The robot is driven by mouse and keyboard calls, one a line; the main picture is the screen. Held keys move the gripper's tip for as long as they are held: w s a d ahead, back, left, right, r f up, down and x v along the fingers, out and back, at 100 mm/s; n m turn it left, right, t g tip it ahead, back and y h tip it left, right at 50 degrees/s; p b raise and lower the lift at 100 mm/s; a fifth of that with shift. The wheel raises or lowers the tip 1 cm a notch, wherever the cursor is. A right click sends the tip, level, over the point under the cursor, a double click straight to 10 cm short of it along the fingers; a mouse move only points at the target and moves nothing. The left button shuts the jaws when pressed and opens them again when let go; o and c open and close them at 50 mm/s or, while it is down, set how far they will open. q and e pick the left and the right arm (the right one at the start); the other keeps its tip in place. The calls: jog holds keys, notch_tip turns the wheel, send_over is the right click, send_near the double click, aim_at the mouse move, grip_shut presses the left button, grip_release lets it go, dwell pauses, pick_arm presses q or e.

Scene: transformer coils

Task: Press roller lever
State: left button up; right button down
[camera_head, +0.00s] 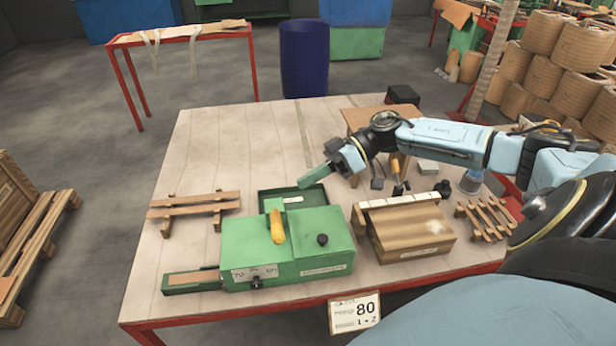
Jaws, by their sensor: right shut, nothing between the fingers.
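A green machine (300,262) stands on the table at the front middle. A yellow-orange lever handle (277,227) rises nearly upright from its top, and a black knob (322,240) sits to the right of it. My right gripper (332,172) is shut and empty, above and behind the machine, up and to the right of the yellow handle and apart from it. A green bar-like piece (313,177) shows at the gripper's tip; I cannot tell whether it touches. I cannot see my left gripper.
A wooden block with white pieces (412,228) stands right of the machine. Small wooden racks lie at the left (192,208) and right (487,218). A wooden stand (368,118) is behind my right arm. The table's left back part is clear.

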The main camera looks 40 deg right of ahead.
send_over(276, 223)
jog(key=d, duration=0.1)
notch_tip(276, 223, down, 3)
jog(key=shift+d+r+p, duration=0.15)
jog(key=shift+r+p, duration=0.05)
jog(key=shift+p, duration=0.25)
jog(key=f, duration=0.1)
jog(key=s+f, duration=0.2)
jog(key=shift+f, duration=0.35)
